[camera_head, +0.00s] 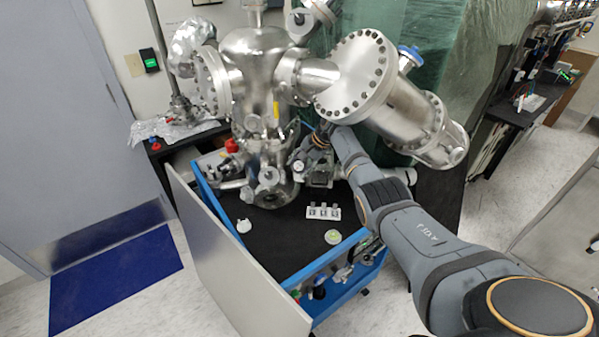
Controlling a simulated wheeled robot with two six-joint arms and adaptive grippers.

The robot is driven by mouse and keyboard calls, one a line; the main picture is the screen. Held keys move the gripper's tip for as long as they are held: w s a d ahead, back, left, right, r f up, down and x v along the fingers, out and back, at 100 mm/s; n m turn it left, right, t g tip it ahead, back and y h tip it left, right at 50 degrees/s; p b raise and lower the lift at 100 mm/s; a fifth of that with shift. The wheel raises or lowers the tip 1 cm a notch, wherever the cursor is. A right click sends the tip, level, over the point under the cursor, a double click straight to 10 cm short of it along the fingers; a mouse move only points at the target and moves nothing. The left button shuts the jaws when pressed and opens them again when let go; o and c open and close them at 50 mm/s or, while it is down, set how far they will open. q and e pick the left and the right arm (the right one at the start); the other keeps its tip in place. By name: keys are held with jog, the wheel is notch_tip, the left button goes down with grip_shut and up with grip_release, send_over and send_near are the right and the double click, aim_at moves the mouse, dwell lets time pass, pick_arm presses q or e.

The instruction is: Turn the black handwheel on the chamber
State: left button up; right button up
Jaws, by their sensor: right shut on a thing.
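The steel chamber (255,60) stands at the back of a blue-framed cart, with large bolted flanges on both sides. My right arm comes in from the lower right and reaches under the big right flange. My right gripper (316,146) is at the chamber's lower right side, small and dark in the picture. It is shut on the black handwheel, which is mostly hidden by the gripper and the dark parts around it. My left gripper is not in view.
The cart's black top (275,235) carries a white block with several slots (323,212), a small white part (244,226) and a round pale green-white item (333,237). The large right flange (352,75) hangs close above my right wrist. A grey panel (235,265) stands along the cart's left side.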

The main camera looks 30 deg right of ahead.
jog(key=shift+a+f+n+g+b, duration=0.15)
jog(key=shift+n+g+b, duration=0.35)
jog(key=shift+b, duration=0.3)
jog(key=shift+h, duration=0.3)
jog(key=o, duration=1.2)
jog(key=shift+c, duration=0.2)
